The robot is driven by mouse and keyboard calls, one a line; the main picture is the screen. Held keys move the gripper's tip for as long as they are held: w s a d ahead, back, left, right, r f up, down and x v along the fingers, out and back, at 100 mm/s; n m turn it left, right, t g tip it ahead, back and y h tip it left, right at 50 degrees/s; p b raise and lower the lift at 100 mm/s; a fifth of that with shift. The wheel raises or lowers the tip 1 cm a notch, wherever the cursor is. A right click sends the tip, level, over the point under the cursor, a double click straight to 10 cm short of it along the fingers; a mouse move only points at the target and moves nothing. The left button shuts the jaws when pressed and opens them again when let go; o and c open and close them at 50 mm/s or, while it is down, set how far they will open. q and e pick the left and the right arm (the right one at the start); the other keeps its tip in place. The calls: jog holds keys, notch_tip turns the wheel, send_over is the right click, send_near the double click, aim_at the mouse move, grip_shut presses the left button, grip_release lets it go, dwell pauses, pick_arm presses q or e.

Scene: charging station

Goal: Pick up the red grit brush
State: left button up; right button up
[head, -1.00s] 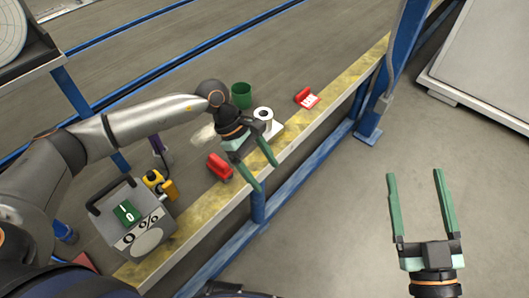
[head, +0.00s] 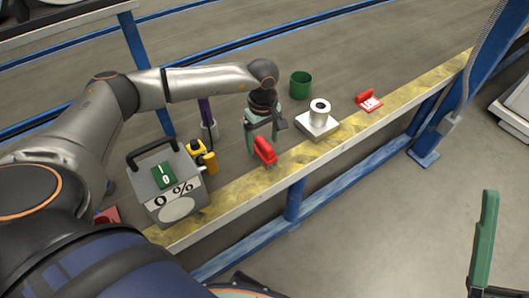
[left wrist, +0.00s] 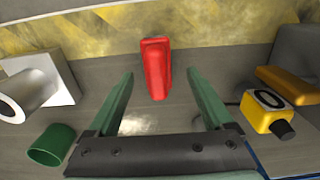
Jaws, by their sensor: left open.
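The red grit brush (head: 264,150) is a small red block-shaped piece on the yellow-marked ledge. My left gripper (head: 262,138) is over it with its fingers pointing down, open. In the left wrist view the brush (left wrist: 155,68) shows between and just beyond the two green fingertips (left wrist: 160,74), apart from both. My right gripper (head: 484,240) is partly in view at the lower right edge. One green finger shows, with empty space to its right; the other is cut off.
A white spool on a block (head: 319,120), a green cup (head: 301,84) and a red piece with a white label (head: 368,101) lie to the right. A blue post (head: 450,100) rises further right.

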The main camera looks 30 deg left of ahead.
aim_at(264, 151)
pick_arm(q)
notch_tip(264, 151, down, 5)
jog(key=shift+w+d+f+b, duration=0.1)
jog(key=shift+w+f+b, duration=0.05)
jog(key=shift+b, duration=0.7)
jog(key=shift+c, duration=0.2)
grip_shut()
